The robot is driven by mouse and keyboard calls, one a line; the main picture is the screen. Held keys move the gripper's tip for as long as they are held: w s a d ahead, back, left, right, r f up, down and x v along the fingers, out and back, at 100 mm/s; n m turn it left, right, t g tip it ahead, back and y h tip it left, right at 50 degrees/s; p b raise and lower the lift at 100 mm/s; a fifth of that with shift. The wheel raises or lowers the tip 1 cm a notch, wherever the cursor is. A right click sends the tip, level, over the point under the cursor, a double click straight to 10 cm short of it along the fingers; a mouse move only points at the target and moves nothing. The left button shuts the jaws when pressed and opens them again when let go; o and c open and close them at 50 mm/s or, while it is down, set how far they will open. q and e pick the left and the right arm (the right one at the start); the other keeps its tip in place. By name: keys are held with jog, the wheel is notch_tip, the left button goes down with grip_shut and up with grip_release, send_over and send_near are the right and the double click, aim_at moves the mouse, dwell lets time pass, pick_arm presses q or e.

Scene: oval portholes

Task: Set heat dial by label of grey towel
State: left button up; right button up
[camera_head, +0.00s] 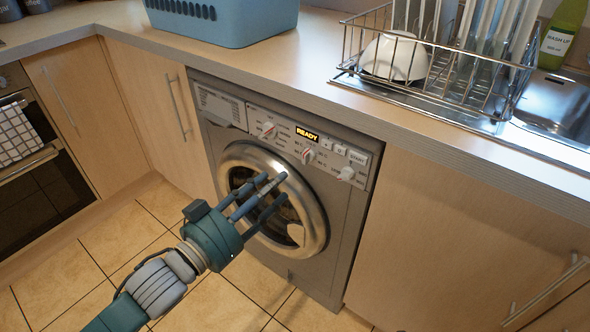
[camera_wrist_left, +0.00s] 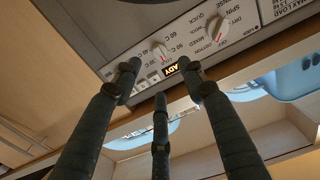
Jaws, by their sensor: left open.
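My left gripper (camera_head: 268,190) is open and empty in front of the round door, below the panel, apart from the dial. Its three fingers (camera_wrist_left: 160,78) point towards the panel. I see no plainly grey towel and no towel label. My right gripper is out of view.
A programme dial (camera_head: 268,130) and another knob (camera_head: 347,173) flank the heat dial. A checked cloth (camera_head: 14,134) hangs on the oven handle. A blue basket (camera_head: 225,25) and a dish rack (camera_head: 440,65) stand on the worktop, whose edge overhangs the panel. The tiled floor is clear.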

aim_at(304, 159)
pick_arm(q)
jog(key=b+x, duration=0.1)
jog(key=x, duration=0.9)
jog(key=shift+w+d, duration=0.2)
grip_shut()
